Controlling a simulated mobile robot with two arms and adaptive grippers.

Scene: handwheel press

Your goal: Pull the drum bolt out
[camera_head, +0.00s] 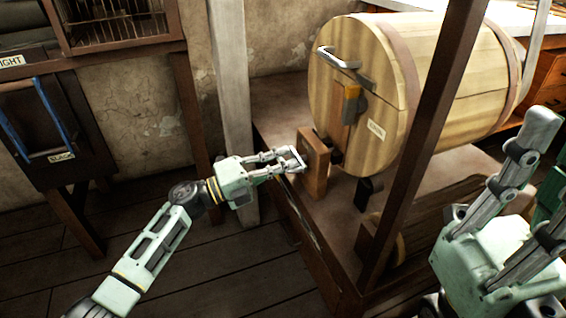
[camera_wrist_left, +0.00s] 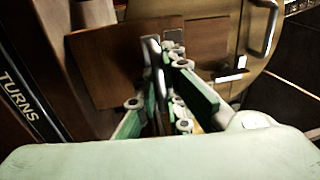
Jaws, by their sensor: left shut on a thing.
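The wooden drum (camera_head: 372,85) lies on its side in a frame, its round end facing left. A wooden block (camera_head: 314,165) stands beside that end; it also shows in the left wrist view (camera_wrist_left: 115,68). My left gripper (camera_head: 296,160) is shut at the block's left face, on the drum bolt's outer end. The fingers hide most of the bolt. A dark piece (camera_head: 336,155) shows between block and drum; I cannot tell whether it is the bolt's tip. In the left wrist view, the fingers (camera_wrist_left: 163,60) meet close to the block. My right gripper (camera_head: 545,180) is open and empty at the right.
A dark post (camera_head: 425,140) slants in front of the drum. A metal handle (camera_head: 338,58) and a yellow-topped latch (camera_head: 351,105) sit on the drum's end. A pale post (camera_head: 232,110) stands behind my left gripper. The floor (camera_head: 235,270) at lower middle is clear.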

